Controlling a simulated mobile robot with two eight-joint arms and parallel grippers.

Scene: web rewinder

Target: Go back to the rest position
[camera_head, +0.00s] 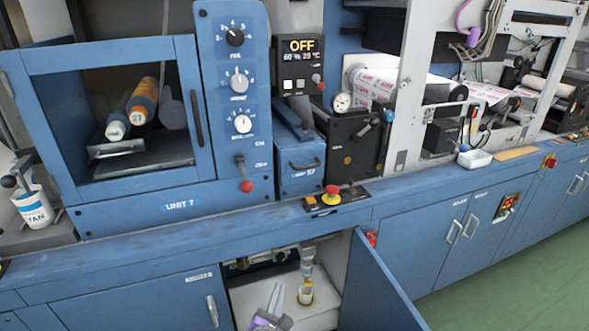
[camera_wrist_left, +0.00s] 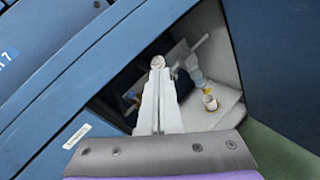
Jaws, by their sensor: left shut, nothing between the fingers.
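My left gripper (camera_head: 276,294) shows at the bottom of the head view, in front of the open lower cabinet (camera_head: 250,290). Its pale fingers are shut with nothing between them. In the left wrist view the closed fingers (camera_wrist_left: 157,95) point toward the cabinet opening. Inside the cabinet, a small white cup with a yellowish base (camera_head: 305,294) stands below a pipe with a bluish-grey fitting (camera_head: 308,268). The gripper is to the left of the cup and apart from it in the head view. My right gripper is not in view.
The open blue cabinet door (camera_head: 375,285) juts out right of the opening. Above runs the blue ledge (camera_head: 215,229) with a red emergency button (camera_head: 332,190). A cyan ink can (camera_head: 33,207) stands at far left. Green floor (camera_head: 515,265) is clear at the right.

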